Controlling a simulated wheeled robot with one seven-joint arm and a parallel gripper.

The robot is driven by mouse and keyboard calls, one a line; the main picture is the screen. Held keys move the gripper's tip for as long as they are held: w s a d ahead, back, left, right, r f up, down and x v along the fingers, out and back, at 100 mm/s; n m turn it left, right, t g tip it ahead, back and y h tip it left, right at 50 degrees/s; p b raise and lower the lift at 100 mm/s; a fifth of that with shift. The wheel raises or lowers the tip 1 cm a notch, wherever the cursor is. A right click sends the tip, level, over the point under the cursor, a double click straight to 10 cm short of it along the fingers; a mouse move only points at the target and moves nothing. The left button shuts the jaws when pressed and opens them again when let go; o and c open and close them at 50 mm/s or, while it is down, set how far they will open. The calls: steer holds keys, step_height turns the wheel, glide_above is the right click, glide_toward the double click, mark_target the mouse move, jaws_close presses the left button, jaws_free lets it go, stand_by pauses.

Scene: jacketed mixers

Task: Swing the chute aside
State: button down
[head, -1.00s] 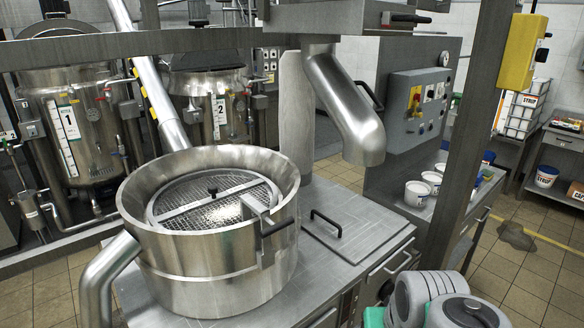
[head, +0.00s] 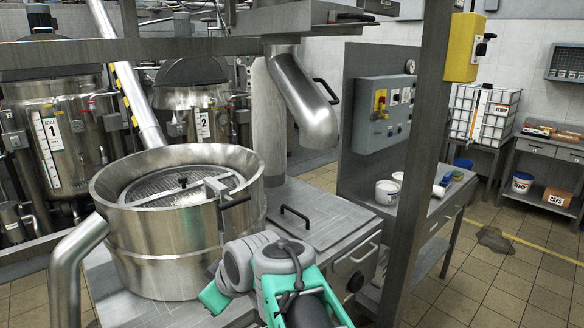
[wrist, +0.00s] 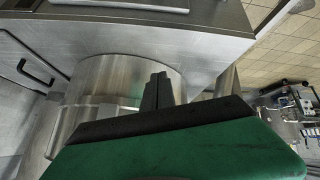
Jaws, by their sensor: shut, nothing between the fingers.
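The chute (head: 303,100) is a bent bare-steel tube. It hangs from the overhead steel housing, beside an upright grey column, and its lower mouth points down. A black bar handle (head: 327,90) sits on its right side. The chute's mouth is right of the round steel sieve vessel (head: 160,235) in the head view. My arm's green and grey end shows low in the head view, well below the chute and apart from it; the fingertips are hidden there. In the wrist view my gripper (wrist: 157,90) has its dark fingers together and empty.
The bench hatch has a black handle (head: 295,214). A thick steel post (head: 425,150) stands right of the chute. Behind are a control panel (head: 383,112) and white tubs (head: 387,192). A curved steel surface (wrist: 105,95) lies beyond my fingers in the wrist view.

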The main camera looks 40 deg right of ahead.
steer(key=w+d+r+n+t+b, duration=0.1)
steer(key=w+d+r+n+t, duration=0.15)
steer(key=d, duration=0.45)
steer(key=n+t+h, duration=0.4)
steer(key=n+t, duration=0.3)
steer(key=n, duration=0.2)
glide_toward(306, 146)
steer(key=s+a, duration=0.2)
steer(key=a, duration=0.4)
steer(key=w+d+p, duration=0.1)
steer(key=w+d, duration=0.1)
steer(key=w, duration=0.1)
steer(key=w+d+p, duration=0.2)
steer(key=w, duration=0.1)
steer(key=w+d+r+p, duration=0.1)
steer(key=w+p, duration=0.1)
steer(key=w, duration=0.1)
steer(key=shift+w+d, duration=0.4)
steer(key=shift+d+f, duration=0.1)
steer(key=shift+d, duration=0.1)
